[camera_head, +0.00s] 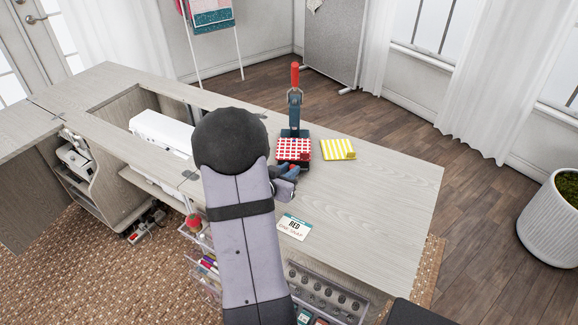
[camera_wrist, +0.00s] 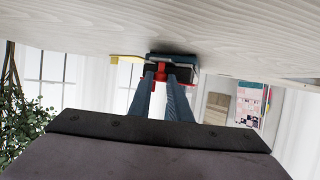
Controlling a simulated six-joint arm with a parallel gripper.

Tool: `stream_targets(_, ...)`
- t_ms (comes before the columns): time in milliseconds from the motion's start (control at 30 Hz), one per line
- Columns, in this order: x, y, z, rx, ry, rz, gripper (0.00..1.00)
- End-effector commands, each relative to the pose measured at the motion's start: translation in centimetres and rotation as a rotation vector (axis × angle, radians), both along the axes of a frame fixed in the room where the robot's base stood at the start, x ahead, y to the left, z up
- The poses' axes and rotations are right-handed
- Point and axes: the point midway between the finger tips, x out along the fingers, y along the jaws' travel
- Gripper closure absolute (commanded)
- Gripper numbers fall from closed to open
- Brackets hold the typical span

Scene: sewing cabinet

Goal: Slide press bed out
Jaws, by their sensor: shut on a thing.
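The press (camera_head: 294,118) stands upright on the cabinet top, with a blue-grey body and a tall red handle (camera_head: 295,72). Red cloth with white dots (camera_head: 292,147) lies at its front and covers most of the press bed. My gripper (camera_head: 290,170) reaches in low at the near edge of the cloth, partly hidden by my arm. In the wrist view, which looks upside down, my gripper's two blue fingers (camera_wrist: 168,76) are shut on the near end of the press bed (camera_wrist: 183,70), beside a red part. The exact contact is dark and small.
Yellow striped cloth (camera_head: 338,149) lies right of the press. A card reading RED (camera_head: 293,226) lies on the near tabletop. A white sewing machine (camera_head: 160,131) sits in the cabinet opening at left. The right part of the tabletop (camera_head: 390,200) is clear.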

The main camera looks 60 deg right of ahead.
Motion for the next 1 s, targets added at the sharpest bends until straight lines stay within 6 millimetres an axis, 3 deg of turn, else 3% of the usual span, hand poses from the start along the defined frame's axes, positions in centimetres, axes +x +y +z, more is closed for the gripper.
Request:
stream_targets(300,-2.7,5.4,0.0,0.002,0.001,0.003,1.0)
stream_targets(700,-3.3,6.3,-0.1,0.003,0.002,0.0,1.0)
stream_targets(733,-3.4,6.3,-0.1,0.003,0.003,-0.001,0.8)
stream_targets(800,-3.4,6.3,-0.1,0.004,0.003,-0.001,0.65)
stream_targets(1000,-3.3,6.2,0.0,0.002,0.002,0.0,0.65)
